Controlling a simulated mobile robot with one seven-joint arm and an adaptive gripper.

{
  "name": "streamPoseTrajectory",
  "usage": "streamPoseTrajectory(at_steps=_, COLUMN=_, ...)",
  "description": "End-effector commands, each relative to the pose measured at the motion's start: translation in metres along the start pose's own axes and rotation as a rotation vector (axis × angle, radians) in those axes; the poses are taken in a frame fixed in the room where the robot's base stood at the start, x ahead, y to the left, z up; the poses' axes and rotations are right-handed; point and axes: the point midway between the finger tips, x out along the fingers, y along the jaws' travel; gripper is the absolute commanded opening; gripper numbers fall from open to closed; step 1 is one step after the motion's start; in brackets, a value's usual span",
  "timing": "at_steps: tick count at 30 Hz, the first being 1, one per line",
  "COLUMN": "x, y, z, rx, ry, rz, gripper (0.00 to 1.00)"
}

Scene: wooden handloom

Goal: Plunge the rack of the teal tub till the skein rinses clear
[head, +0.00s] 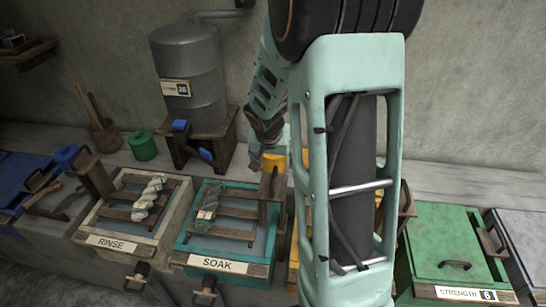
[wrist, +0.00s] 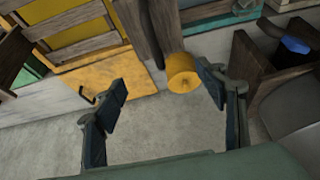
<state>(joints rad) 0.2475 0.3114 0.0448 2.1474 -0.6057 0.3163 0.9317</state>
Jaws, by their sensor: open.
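The teal tub (head: 183,238), labelled SOAK, stands on the bench in the head view. Its wooden rack (head: 235,214) lies across the top, with bluish liquid beneath. A twisted grey-green skein (head: 208,204) with a tan part lies on the rack. My gripper shows in the wrist view (wrist: 162,92), open with nothing between its fingers. In the head view it is beyond the teal tub's back right corner, partly hidden by my arm. A yellow cylinder (wrist: 184,72) beside a wooden post is ahead of the fingers, nearer the right one. A teal edge (wrist: 222,20) shows at the top.
The RINSE tub (head: 110,243), holding a pale skein (head: 149,196), is left of the teal tub. A yellow tub (wrist: 110,75) is on its other side, mostly behind my arm in the head view. A grey tank (head: 190,75) on a wooden stand rises behind. A green tub (head: 440,237) stands right.

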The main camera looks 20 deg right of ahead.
Motion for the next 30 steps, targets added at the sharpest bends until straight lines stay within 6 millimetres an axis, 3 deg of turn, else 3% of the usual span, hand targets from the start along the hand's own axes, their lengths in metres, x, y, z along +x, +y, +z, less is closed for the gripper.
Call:
streamPoseTrajectory(at_steps=1, x=0.012, y=0.0, z=0.006, rx=0.0, ry=-0.002, rz=0.0, gripper=0.65)
streamPoseTrajectory(at_steps=12, x=0.059, y=0.0, z=0.029, rx=-0.001, ry=-0.001, rz=0.0, gripper=0.65)
streamPoseTrajectory(at_steps=30, x=0.06, y=0.0, z=0.029, rx=-0.001, ry=0.001, rz=0.0, gripper=0.65)
